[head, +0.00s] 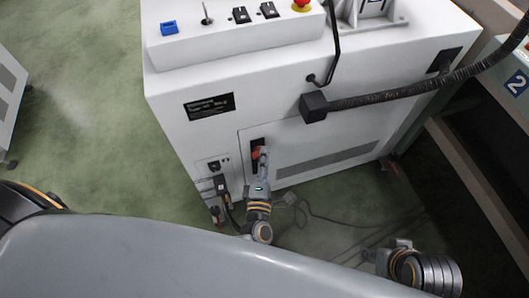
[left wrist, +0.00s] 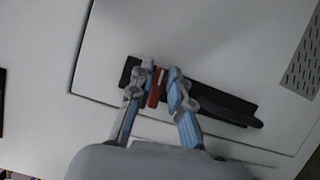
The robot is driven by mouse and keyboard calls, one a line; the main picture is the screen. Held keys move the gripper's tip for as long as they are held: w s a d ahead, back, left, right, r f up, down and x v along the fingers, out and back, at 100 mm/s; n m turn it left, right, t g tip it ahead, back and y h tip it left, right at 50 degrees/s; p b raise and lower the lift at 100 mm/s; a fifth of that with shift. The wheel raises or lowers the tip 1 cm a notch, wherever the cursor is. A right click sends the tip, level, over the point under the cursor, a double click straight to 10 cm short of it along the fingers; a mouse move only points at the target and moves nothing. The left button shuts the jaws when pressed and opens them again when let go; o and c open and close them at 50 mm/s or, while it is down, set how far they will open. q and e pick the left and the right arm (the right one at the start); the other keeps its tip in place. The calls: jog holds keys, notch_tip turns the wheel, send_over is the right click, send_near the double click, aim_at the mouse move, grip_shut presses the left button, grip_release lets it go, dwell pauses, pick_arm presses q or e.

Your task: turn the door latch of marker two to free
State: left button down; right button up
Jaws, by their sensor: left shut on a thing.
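The red latch (head: 257,153) is on the door panel (head: 318,140) in the front of a white machine. In the left wrist view the red latch (left wrist: 156,88) stands crosswise to its long black plate (left wrist: 222,104), near the plate's left end. My left gripper (head: 262,158) is at the latch. Its fingers (left wrist: 160,84) are on either side of the latch and shut on it. In the head view the gripper hides part of the latch. My right gripper (head: 388,256) is low at the right, away from the door; its fingers are unclear.
The white machine (head: 215,130) has a control panel with a red button (head: 301,5) on top. A black hose (head: 400,95) crosses its right side. A blue number 2 sign (head: 516,83) is at the right. Cables (head: 335,222) lie on the green floor (head: 75,100).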

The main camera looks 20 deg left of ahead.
pick_arm(q)
jog(key=shift+s+a+f+m+p, duration=0.15)
jog(key=shift+a+f+m+p, duration=0.1)
jog(key=shift+a+m+p, duration=0.25)
jog(key=shift+d+g, duration=0.1)
jog(key=shift+g, duration=0.2)
jog(key=c, duration=1.4)
grip_release()
jog(key=shift+r, duration=0.1)
jog(key=v, duration=1.2)
